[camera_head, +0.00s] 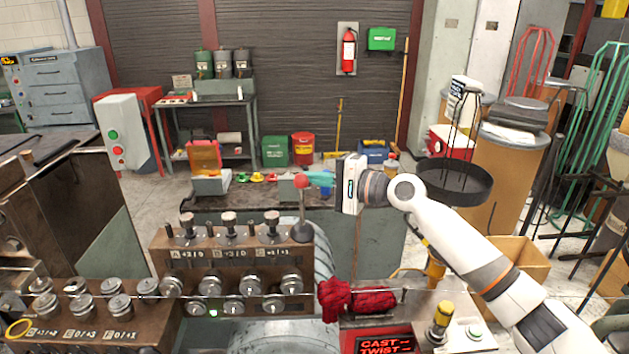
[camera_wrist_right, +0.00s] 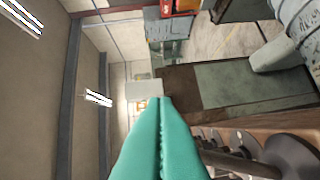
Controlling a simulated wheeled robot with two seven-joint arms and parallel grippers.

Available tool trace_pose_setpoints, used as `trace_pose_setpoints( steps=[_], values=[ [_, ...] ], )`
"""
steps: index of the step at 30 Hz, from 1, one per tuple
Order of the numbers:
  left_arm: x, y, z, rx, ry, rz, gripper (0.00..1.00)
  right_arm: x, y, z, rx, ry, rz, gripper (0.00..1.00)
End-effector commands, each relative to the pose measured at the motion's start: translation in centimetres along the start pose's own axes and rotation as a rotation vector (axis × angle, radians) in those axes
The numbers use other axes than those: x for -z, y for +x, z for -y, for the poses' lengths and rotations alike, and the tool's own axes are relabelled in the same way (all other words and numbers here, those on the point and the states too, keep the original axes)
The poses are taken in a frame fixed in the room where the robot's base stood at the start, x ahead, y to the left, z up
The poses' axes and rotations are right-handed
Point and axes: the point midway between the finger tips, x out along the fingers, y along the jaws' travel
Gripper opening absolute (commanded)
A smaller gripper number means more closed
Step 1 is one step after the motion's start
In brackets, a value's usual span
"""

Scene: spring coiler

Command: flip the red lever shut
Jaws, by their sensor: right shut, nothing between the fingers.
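The red lever (camera_head: 302,182) has a red ball knob on a thin shaft. It stands upright from a dark round base on the right end of the brown machine panel. My right gripper (camera_head: 310,178) comes in from the right with its teal fingers shut and empty, at knob height. The fingertips appear right beside the knob; whether they touch it I cannot tell. In the right wrist view the shut fingers (camera_wrist_right: 160,110) point away from the camera, and the red knob does not show. My left gripper is not in view.
The brown panel (camera_head: 230,262) carries several metal knobs and posts left of the lever. A red cloth (camera_head: 370,300) lies in front, near the lit CAST TWIST display (camera_head: 386,345). A black round tray (camera_head: 455,185) stands right, behind my right arm. Space above the panel is open.

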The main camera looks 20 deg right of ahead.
Motion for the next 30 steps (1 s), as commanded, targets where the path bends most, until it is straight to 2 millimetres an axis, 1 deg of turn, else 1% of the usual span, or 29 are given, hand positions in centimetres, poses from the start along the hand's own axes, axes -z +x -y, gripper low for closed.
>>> trace_pose_setpoints(
  steps=[11, 17, 21, 24, 29, 30],
  values=[
    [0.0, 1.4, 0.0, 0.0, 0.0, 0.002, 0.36, 0.7, -0.3, 0.1, -0.034, -0.059, -0.004, 0.0],
    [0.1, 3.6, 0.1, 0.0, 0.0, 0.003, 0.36, 1.7, -0.8, 0.1, -0.086, -0.147, -0.005, 0.0],
    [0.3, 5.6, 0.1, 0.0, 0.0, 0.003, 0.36, 2.7, -1.4, 0.1, -0.145, -0.243, -0.005, 0.0],
    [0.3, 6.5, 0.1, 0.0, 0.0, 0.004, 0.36, 3.4, -1.8, -0.1, -0.187, -0.316, -0.005, 0.0],
    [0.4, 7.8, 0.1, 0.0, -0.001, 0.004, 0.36, 4.3, -2.4, -0.3, -0.181, -0.313, -0.003, 0.0],
    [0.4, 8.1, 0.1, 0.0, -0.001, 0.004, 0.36, 4.5, -2.5, -0.1, -0.198, -0.336, -0.004, 0.0]
  ],
)
